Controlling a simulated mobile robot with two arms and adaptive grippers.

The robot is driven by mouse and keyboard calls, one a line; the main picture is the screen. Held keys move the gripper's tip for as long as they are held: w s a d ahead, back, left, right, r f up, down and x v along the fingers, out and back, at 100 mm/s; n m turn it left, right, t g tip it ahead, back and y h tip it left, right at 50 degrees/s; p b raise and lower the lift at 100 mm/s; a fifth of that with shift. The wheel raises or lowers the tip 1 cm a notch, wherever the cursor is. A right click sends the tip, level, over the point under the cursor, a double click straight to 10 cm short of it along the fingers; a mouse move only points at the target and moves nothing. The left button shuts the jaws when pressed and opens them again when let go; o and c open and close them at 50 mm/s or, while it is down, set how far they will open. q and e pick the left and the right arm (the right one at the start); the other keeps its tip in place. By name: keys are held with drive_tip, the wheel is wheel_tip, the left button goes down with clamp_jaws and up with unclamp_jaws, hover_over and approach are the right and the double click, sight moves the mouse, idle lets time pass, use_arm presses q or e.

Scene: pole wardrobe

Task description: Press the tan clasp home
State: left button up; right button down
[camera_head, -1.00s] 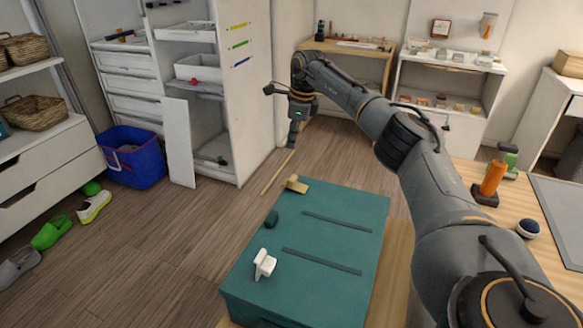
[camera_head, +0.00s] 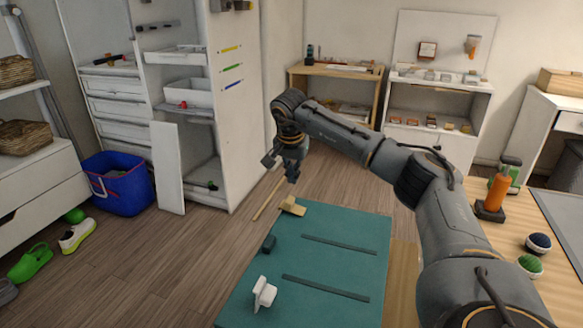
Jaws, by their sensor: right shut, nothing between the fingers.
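The tan clasp (camera_head: 291,207) sits at the far left corner of a teal case (camera_head: 335,225), and part of it stands up from the lid. My right gripper (camera_head: 292,179) is shut and empty. It points down just above the tan clasp in the picture, with a small gap showing between its fingertips and the clasp. A dark teal clasp (camera_head: 268,244) and a white clasp (camera_head: 265,294) are along the same left edge. The white one sticks up. My left gripper is not in view.
Two dark strips run across the case lid. An orange-handled tool (camera_head: 495,190) and two balls stand on the wooden table at right. A white cabinet (camera_head: 240,110) is behind on the left, with a blue bin (camera_head: 120,184) beside it. Open floor lies left of the case.

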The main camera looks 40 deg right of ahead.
sight(290, 199)
drive_tip(key=x, duration=0.4)
drive_tip(key=a+b+x, duration=0.1)
drive_tip(key=x, duration=0.1)
drive_tip(key=shift+f, duration=0.55)
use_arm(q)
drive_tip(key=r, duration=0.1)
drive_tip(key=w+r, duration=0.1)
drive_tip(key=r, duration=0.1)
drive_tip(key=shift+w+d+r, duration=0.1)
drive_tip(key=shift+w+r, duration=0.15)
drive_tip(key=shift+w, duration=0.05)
use_arm(e)
drive_tip(key=shift+w+p, duration=0.1)
drive_tip(key=shift+p, duration=0.55)
drive_tip(key=shift+w+a+f, duration=0.1)
drive_tip(key=shift+w+f, duration=0.05)
drive_tip(key=shift+f, duration=0.05)
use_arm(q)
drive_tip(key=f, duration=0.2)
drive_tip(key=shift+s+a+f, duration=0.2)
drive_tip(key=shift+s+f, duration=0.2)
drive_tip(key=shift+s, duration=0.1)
use_arm(e)
drive_tip(key=shift+r, duration=0.1)
